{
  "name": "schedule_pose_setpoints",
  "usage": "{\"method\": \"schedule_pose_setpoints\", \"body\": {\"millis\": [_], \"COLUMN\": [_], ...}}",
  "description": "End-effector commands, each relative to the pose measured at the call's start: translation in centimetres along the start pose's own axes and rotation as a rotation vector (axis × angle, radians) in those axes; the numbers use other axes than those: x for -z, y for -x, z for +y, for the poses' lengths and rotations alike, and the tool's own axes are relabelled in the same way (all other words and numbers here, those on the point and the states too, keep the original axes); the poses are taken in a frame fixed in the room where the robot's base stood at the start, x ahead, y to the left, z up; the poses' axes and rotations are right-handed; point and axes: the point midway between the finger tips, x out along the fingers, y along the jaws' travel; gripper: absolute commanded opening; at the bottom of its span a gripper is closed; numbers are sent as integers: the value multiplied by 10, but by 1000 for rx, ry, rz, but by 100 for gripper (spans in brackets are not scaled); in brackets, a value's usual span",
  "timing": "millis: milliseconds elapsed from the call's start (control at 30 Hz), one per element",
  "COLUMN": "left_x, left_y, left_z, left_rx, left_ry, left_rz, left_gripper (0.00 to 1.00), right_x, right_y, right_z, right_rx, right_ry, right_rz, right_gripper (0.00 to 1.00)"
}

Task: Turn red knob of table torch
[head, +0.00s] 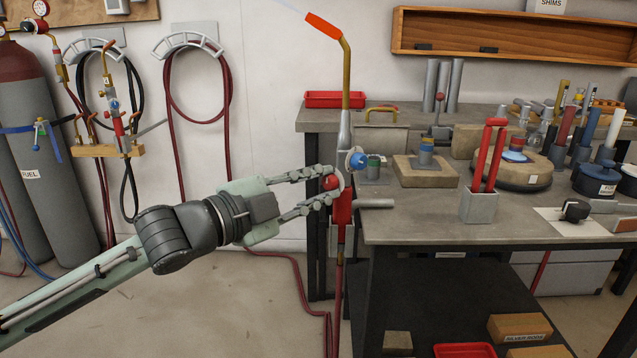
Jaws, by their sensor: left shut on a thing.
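The table torch (345,129) stands upright at the left edge of the workbench, with a brass neck, an orange tip and a red lower body. A faint pale flame shows at the tip. Its red knob (330,183) is on the left side, and a blue knob (357,160) is on the right side a little higher. My left gripper (328,187) comes in from the left and is shut on the red knob, one finger above and one below. The fingertips partly cover the knob. My right gripper is not in view.
The workbench (415,228) carries a grey holder with red rods (480,205), wooden blocks and several tools. Red hoses (337,300) hang below the torch to the floor. Gas cylinders (45,150) stand at the left. Open floor lies under my left arm.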

Motion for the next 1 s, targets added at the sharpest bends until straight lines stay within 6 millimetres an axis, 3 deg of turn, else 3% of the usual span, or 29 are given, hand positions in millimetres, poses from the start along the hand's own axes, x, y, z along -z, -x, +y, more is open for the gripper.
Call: {"method": "schedule_pose_setpoints", "body": {"millis": [267,300,433,767,1000], "left_x": [0,0,0,0,-2], "left_y": [0,0,0,2,37], "left_z": [0,0,0,0,1], "left_rx": [0,0,0,0,-3], "left_ry": [-1,0,0,0,-1], "left_rz": [-1,-1,-1,-1,-5], "left_gripper": [0,26,42,43,43], "right_x": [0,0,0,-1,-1], "right_y": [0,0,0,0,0], "right_z": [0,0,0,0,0], "right_rx": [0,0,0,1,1], "right_ry": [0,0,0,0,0], "right_rz": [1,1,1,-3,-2], "right_gripper": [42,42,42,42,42]}}
